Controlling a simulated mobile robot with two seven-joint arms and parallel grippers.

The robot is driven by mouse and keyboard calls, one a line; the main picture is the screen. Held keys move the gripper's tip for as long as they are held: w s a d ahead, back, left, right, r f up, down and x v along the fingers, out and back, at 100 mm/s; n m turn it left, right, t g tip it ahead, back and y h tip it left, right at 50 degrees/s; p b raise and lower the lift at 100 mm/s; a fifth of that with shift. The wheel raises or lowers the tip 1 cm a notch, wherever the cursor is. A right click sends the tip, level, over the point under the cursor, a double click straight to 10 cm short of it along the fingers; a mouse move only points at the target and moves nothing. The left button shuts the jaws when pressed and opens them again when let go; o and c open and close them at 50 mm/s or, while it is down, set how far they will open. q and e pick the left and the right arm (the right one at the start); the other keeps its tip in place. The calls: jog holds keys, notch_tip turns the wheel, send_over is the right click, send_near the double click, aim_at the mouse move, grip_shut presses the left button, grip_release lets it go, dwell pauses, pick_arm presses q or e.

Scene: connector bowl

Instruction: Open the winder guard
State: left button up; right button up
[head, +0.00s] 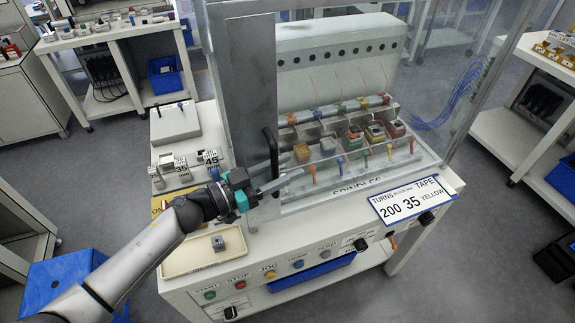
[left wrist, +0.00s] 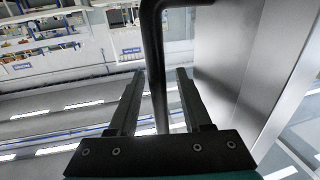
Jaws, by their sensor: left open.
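The winder guard (head: 250,85) is a clear panel with a wide grey metal strip at its left side, standing upright in front of the winding machine. Its black bar handle (head: 269,148) is on the grey strip. My left gripper (head: 284,178) is at the handle's lower part, with its fingers pointing right. In the left wrist view, the dark handle (left wrist: 155,60) runs down between the two open fingers (left wrist: 160,73), apart from both as far as I can see. The grey guard metal (left wrist: 228,60) is just right of the fingers. My right gripper is out of view.
Behind the guard are several coloured spindles and bobbins (head: 328,145). A cream tray (head: 180,258) with a small grey part lies at the front left. Numbered blocks (head: 181,168) stand left of the guard. A sign (head: 410,200) and a button row (head: 270,274) are at the front.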

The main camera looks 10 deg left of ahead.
pick_arm(q)
jog(key=shift+w+d, duration=0.3)
grip_shut()
dwell(0.3)
dwell(1.1)
